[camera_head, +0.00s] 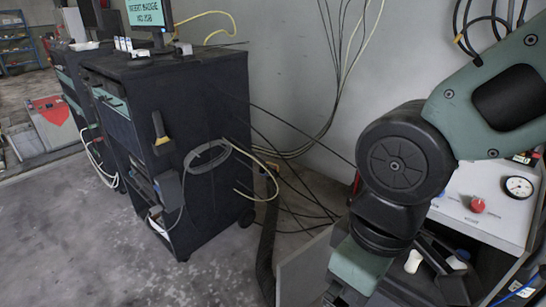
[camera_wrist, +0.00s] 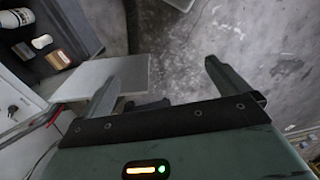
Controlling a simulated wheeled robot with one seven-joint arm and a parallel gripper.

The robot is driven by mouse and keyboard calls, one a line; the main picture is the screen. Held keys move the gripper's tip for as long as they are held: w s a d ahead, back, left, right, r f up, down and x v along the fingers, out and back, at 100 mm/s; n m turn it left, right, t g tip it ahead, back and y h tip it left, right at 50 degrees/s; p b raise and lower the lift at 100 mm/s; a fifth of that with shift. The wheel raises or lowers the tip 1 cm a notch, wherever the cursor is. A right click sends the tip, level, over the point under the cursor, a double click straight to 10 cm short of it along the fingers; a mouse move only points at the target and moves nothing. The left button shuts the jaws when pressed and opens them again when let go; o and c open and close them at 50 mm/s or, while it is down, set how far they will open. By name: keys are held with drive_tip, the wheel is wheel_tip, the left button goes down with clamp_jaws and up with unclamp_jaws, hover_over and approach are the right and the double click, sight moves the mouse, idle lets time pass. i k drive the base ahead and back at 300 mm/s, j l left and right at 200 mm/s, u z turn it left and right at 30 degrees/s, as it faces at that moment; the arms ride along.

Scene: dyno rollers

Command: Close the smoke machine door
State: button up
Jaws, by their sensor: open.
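The smoke machine (camera_head: 483,203) stands at the right in the head view, with a gauge and a red knob on its light panel. Its door (camera_head: 303,268) is a plain grey panel that stands open, out to the left of the dark compartment. In the wrist view the door (camera_wrist: 97,72) is at the left, partly behind one finger. My gripper (camera_wrist: 172,60) is open with nothing seen between its fingers. Its left finger overlaps the door in the picture; I cannot tell whether they touch. In the head view my arm hides part of the machine and door.
The machine's compartment holds a white bottle (camera_wrist: 16,17) and a brown box (camera_wrist: 58,59). A dark cabinet (camera_head: 212,130) with a monitor stands at the left. Cables hang along the wall and onto the floor. Bare concrete floor (camera_head: 110,245) is clear in front of the cabinet.

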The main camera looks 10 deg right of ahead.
sight(301, 275)
drive_tip(key=i+j+z, duration=0.1)
drive_tip(key=z, duration=0.65)
drive_tip(key=i+j+z, duration=0.15)
drive_tip(key=j+z, duration=0.25)
drive_tip(key=j, duration=0.2)
drive_tip(key=j+z, duration=0.4)
drive_tip(key=j, duration=0.2)
drive_tip(key=j+z, duration=0.1)
drive_tip(key=j, duration=1.05)
